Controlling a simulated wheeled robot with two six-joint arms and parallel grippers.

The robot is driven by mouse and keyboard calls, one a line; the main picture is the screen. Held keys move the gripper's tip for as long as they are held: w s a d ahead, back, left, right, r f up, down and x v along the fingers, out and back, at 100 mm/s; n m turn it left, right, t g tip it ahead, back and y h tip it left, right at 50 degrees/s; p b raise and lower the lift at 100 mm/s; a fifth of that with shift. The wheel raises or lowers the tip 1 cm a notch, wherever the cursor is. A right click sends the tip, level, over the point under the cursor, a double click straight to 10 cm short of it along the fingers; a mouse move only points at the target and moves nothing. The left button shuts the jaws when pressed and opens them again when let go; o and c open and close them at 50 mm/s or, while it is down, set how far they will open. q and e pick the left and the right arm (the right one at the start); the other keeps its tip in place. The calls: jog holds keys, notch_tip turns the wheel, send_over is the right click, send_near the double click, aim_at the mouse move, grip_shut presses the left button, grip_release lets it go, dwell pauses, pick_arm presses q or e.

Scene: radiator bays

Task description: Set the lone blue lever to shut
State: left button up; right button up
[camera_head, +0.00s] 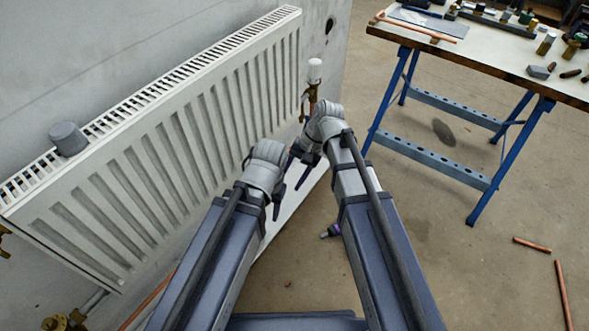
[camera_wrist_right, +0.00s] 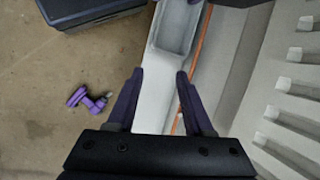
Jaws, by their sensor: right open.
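A small blue-purple piece with a pale end (camera_head: 330,231) lies low by the floor, beside my right forearm in the head view. It also shows in the right wrist view (camera_wrist_right: 88,100), left of the fingers and apart from them. I cannot tell whether it is the blue lever; no other blue lever is clear. My right gripper (camera_head: 299,172) is in front of the radiator's right end. In the right wrist view its fingers (camera_wrist_right: 160,74) are apart, with nothing between them. My left gripper (camera_head: 264,187) is close beside it; its opening is unclear.
A white radiator (camera_head: 190,130) runs along the grey wall, with a grey cylinder (camera_head: 68,138) on top. A white-capped valve (camera_head: 314,72) stands at its right end. A blue-legged workbench (camera_head: 480,55) is at right. Copper pipes (camera_head: 563,290) lie on otherwise open floor.

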pick_arm(q)
jog(key=shift+r+p, duration=0.95)
jog(key=shift+r, duration=0.55)
pick_arm(e)
jog(key=shift+s+d+r+n+h, duration=0.2)
jog(key=shift+s+r+n+h, duration=0.1)
jog(key=shift+s+r+n, duration=0.25)
jog(key=shift+s+d+r+n+h, duration=0.2)
jog(key=shift+s+r+n+h, duration=0.2)
jog(key=shift+s, duration=0.2)
pick_arm(q)
jog(key=shift+f, duration=0.1)
pick_arm(e)
jog(key=shift+f, duration=0.1)
